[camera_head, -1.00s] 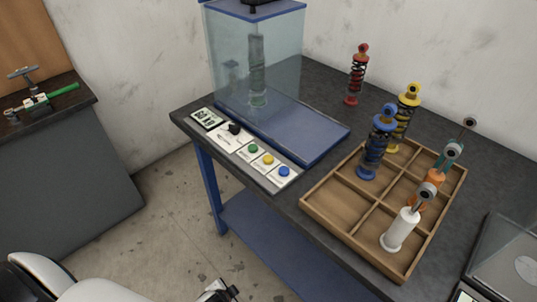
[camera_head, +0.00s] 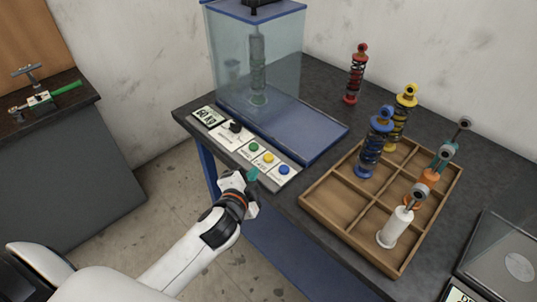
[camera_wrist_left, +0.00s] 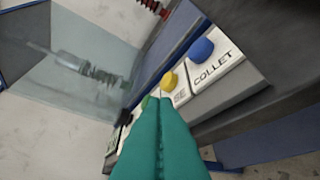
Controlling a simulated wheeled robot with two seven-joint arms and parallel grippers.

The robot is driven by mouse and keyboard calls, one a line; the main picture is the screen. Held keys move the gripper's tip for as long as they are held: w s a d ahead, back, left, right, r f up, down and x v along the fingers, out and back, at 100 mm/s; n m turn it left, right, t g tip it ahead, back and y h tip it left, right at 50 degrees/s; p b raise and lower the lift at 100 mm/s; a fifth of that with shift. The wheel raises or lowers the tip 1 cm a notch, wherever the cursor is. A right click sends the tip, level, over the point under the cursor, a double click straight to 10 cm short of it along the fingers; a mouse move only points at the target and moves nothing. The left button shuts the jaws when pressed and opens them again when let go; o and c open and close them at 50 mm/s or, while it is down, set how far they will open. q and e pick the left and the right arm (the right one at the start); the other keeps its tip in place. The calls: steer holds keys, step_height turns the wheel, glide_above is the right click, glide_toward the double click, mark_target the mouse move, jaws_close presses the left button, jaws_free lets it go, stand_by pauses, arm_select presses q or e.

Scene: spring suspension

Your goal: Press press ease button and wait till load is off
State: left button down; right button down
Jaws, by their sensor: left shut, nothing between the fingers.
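The control panel on the front edge of the bench has a green button (camera_head: 253,147), a yellow button (camera_head: 268,158) and a blue button (camera_head: 284,170). In the left wrist view, the label by the yellow button (camera_wrist_left: 168,80) is partly hidden and ends in "SE"; the blue button (camera_wrist_left: 202,48) is labelled "COLLET". My left gripper (camera_head: 252,174) is shut and empty, its teal fingers just in front of the panel, near the yellow button. Whether they touch it I cannot tell. The press (camera_head: 258,60) is a clear case with a spring unit (camera_head: 257,70) inside. My right gripper is out of view.
A small display (camera_head: 208,117) and a black knob (camera_head: 235,127) sit left of the buttons. A wooden divided tray (camera_head: 330,210) with several shock absorbers stands right. A red-spring shock (camera_head: 355,75) stands behind.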

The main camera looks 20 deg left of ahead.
arm_select(q)
steer(key=w+d+r+m+g+h, duration=0.25)
steer(key=d+r+m+h, duration=0.45)
steer(key=m, duration=1.1)
steer(key=w+d+r+m+g+h, duration=0.3)
steer(key=r+m+h, duration=0.55)
steer(key=m, duration=0.85)
steer(key=w+a+f+m+g+y, duration=0.3)
steer(key=a+f+m+y, duration=0.3)
steer(key=a, duration=0.4)
steer(key=m+y, duration=0.1)
steer(key=m, duration=0.1)
steer(key=shift+w+a+m, duration=0.3)
steer(key=shift+w+a, duration=0.1)
